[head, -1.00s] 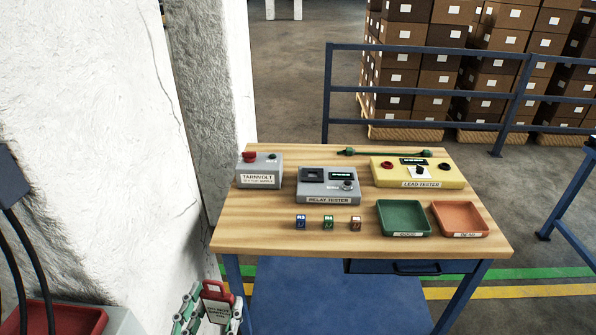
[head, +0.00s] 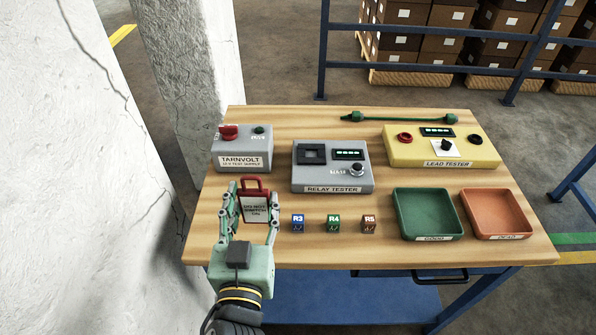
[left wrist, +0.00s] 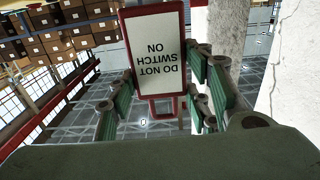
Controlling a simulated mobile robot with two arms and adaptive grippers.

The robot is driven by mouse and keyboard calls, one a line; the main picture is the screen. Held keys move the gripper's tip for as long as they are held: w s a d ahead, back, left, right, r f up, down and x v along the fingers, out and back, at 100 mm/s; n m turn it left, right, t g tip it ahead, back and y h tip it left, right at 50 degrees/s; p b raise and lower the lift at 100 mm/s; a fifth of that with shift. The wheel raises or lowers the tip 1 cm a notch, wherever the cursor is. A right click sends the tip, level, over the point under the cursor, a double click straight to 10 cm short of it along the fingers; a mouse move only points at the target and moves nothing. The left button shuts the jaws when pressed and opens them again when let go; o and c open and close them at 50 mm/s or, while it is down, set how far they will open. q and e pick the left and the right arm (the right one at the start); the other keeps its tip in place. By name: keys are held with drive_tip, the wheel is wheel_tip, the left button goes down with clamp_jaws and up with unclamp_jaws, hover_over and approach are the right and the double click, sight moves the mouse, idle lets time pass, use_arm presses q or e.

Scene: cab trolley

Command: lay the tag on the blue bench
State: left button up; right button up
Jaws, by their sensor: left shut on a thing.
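The tag (head: 257,214) is a small plate with a red border and a red loop handle. It reads "DO NOT SWITCH ON". My left gripper (head: 253,208) is shut on it, with green-padded fingers on either side. The tag shows upside down in the left wrist view (left wrist: 155,50). In the head view, tag and gripper are over the front left part of the bench (head: 330,255), which has a wooden top and blue frame. The tag looks held up; its height above the top is hard to tell. My right gripper is not in view.
A grey Tarnvolt supply (head: 242,150), relay tester (head: 330,178) and yellow lead tester (head: 440,150) stand on the bench. Several small relays, including R3 (head: 298,223), are right of the gripper. A green tray (head: 424,232) and orange tray (head: 495,230) sit at the right.

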use_arm(q)
drive_tip(key=shift+w, duration=0.1)
drive_tip(key=shift+w+a+f, duration=0.15)
drive_tip(key=shift+a+f, duration=0.05)
drive_tip(key=shift+a, duration=0.05)
drive_tip(key=w+a+f+b, duration=0.1)
drive_tip(key=w+a+f, duration=0.1)
drive_tip(key=f, duration=0.1)
drive_tip(key=w+a+f+b, duration=0.1)
drive_tip(key=w+a+f, duration=0.1)
drive_tip(key=w+f, duration=0.1)
drive_tip(key=w+a+f+b, duration=0.2)
drive_tip(key=w+a+f, duration=0.1)
drive_tip(key=f, duration=0.1)
drive_tip(key=shift+w+a, duration=0.1)
drive_tip(key=shift+w, duration=0.05)
drive_tip(key=shift+f+b, duration=0.4)
drive_tip(key=shift+r, duration=0.1)
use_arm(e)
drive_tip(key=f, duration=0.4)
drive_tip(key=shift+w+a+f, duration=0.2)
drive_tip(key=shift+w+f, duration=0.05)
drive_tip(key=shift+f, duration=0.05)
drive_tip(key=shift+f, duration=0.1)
